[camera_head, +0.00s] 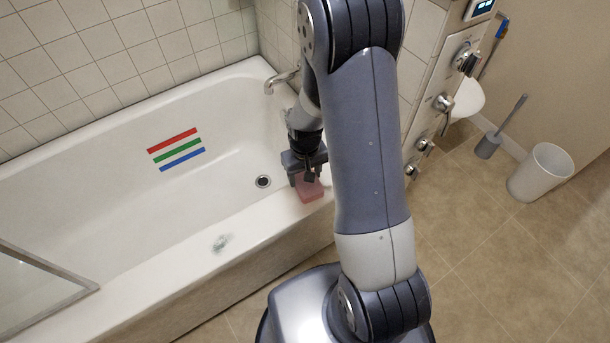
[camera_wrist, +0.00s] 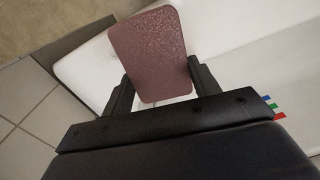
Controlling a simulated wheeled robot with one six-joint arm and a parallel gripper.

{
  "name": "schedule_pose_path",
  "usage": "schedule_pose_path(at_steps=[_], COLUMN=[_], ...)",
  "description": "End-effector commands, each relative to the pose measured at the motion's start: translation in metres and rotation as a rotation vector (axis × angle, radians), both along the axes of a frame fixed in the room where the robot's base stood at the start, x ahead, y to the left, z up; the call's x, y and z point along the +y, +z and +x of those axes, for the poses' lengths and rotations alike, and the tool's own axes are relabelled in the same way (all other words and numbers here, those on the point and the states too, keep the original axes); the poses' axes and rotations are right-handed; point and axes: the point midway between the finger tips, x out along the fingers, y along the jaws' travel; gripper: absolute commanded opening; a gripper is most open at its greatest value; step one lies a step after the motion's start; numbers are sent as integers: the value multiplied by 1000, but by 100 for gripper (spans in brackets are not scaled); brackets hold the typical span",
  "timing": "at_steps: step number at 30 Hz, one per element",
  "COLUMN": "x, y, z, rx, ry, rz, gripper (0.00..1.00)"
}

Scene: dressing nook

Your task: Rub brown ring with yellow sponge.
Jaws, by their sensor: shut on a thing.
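A pinkish-red block that looks like a sponge (camera_head: 310,192) is at the near rim of the white bathtub (camera_head: 110,235), by its right end. My gripper (camera_head: 305,178) is shut on this block from above. In the wrist view the block (camera_wrist: 152,50) sits between both fingers, its broad speckled face showing. I cannot tell whether the block touches the rim. I see no yellow sponge and no brown ring. Red (camera_head: 172,139), green (camera_head: 178,151) and blue (camera_head: 183,160) stripes mark the far inner tub wall.
A glass panel (camera_head: 32,290) stands at lower left. A brush holder (camera_head: 488,146) and a white bin (camera_head: 540,172) stand right on open tiled floor.

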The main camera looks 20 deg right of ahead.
Motion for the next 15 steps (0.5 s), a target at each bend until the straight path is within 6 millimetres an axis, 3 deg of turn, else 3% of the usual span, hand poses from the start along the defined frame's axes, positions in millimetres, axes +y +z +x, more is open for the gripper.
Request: schedule_pose_path(at_steps=[6, 15], x=[0, 0], y=[20, 20], z=[1, 1], rx=[-1, 0], ry=[0, -1], rz=[0, 0], gripper=[36, 36])
